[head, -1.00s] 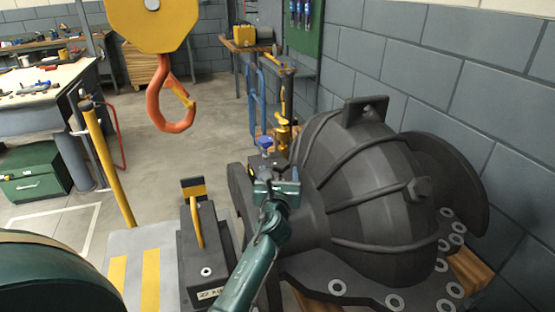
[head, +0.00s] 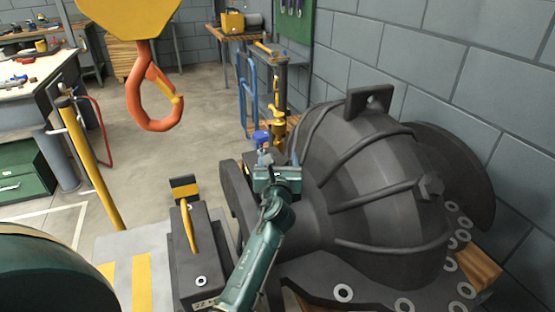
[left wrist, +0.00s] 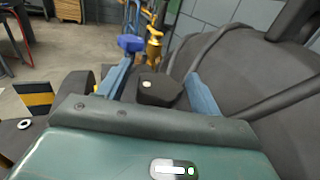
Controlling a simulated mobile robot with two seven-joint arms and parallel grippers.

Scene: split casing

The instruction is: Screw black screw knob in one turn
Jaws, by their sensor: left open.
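My left gripper (head: 279,165) reaches in from the bottom centre of the head view, on a green arm, at the near side of the big dark casing. In the left wrist view its two blue fingers stand apart on either side of a black knob (left wrist: 160,90) with a small pale spot on top. Gaps show between the knob and the fingers, so the jaws are open around or above it; the exact height is unclear. In the head view the gripper largely hides the knob. My right gripper is not in view.
The ribbed dark casing (head: 375,190) fills the right side, its flange close to my arm. An orange crane hook (head: 155,100) hangs at upper left. A dark block with a yellow handle (head: 190,230) lies left of my arm.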

